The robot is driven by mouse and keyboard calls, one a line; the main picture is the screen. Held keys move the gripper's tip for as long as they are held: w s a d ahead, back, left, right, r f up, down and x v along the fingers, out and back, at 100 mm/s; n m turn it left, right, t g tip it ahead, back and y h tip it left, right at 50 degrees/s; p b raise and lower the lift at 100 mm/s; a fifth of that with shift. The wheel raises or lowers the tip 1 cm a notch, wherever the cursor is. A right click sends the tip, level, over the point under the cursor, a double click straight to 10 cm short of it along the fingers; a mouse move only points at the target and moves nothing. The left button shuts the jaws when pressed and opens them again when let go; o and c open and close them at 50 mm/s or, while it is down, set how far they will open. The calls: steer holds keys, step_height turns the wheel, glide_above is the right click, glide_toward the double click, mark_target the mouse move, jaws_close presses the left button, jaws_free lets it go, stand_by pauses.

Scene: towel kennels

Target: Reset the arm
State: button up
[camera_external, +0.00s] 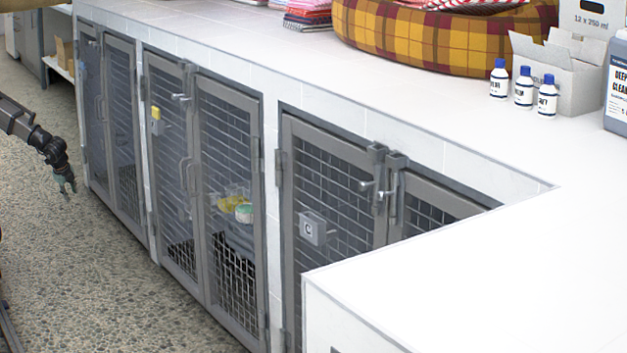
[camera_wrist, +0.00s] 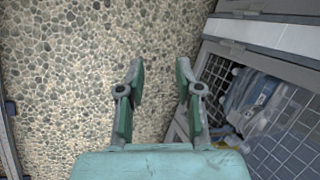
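My gripper (camera_external: 66,184) hangs at the left edge of the external view, above the pebbled floor and in front of the left kennel doors. It points downward and touches nothing there. In the wrist view my gripper (camera_wrist: 160,85) shows two green-padded fingers spread apart, with only floor between them. It is open and empty. Part of my arm is cut off by the left edge of the external view.
Barred kennel doors (camera_external: 228,190) line the counter front. Yellow and green items sit behind the middle doors. The white counter (camera_external: 450,110) carries a plaid pet bed (camera_external: 430,40), folded towels (camera_external: 307,14), several bottles and cartons. The pebbled floor (camera_external: 110,270) is clear.

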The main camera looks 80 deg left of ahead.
steer(key=s+a+f+n+g+h+p, duration=0.1)
steer(key=s+a+n+g, duration=0.3)
steer(key=s, duration=1.4)
steer(key=s+a+n+g+h+p, duration=0.3)
steer(key=s+a, duration=0.3)
steer(key=s, duration=1.3)
steer(key=shift+f+n+g+h+p, duration=0.4)
steer(key=shift+n+p, duration=0.1)
steer(key=shift+n, duration=0.1)
